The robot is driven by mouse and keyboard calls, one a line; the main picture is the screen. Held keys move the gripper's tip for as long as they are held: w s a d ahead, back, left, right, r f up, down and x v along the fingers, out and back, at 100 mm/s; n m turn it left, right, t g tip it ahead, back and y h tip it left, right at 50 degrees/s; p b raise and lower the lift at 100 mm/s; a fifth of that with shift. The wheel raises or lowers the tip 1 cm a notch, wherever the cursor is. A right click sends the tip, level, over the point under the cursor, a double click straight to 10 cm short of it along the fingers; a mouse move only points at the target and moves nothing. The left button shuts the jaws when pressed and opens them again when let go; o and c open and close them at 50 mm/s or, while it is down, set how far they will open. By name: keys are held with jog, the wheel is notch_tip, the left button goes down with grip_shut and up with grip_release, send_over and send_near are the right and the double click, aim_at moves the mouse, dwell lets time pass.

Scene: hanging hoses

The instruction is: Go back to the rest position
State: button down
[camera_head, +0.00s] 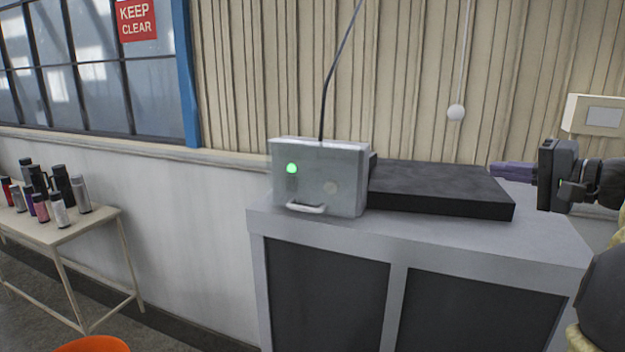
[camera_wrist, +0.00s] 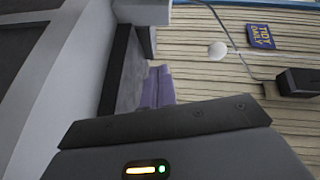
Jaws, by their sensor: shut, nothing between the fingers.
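My gripper (camera_head: 508,170) is at the right of the head view, with its purple fingers pointing left. The fingers are together and empty, above the right part of the grey cabinet (camera_head: 447,232) and close to the right end of a black slab (camera_head: 440,188). In the wrist view the purple fingers (camera_wrist: 158,84) lie side by side, with the black slab to their left. A grey metal box (camera_head: 315,178) with a lit green lamp and a white handle stands on the cabinet, left of the slab. A dark hose (camera_head: 343,60) rises from behind the box's top.
A white ball (camera_head: 456,112) hangs on a thin cord before the ribbed wall, and also shows in the wrist view (camera_wrist: 217,50). A pale table (camera_head: 75,230) with several bottles stands at the left. An orange round thing (camera_head: 93,345) is at the bottom edge.

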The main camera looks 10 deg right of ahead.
jog(key=w+a+f+g+h+b, duration=0.15)
jog(key=a+f, duration=0.25)
jog(key=f, duration=0.4)
jog(key=w+a+f+g, duration=0.1)
jog(key=a+f+g, duration=0.2)
jog(key=a+f, duration=0.3)
jog(key=w+a+f+g+h+b, duration=0.1)
jog(key=a+f+g, duration=0.15)
jog(key=f, duration=0.65)
jog(key=s+a+f+n+g+h+b, duration=0.2)
jog(key=s+a+f+n, duration=0.3)
jog(key=f, duration=0.7)
jog(key=s+a+f+n+g+h+b, duration=0.2)
jog(key=s+a+f+n+h+b, duration=0.1)
jog(key=s+a+f, duration=0.6)
notch_tip(320, 180, down, 4)
jog(key=shift+s+a+r+n+g, duration=0.3)
jog(key=shift+a+n+g, duration=0.1)
jog(key=shift+a+n, duration=0.5)
jog(key=shift+h, duration=0.25)
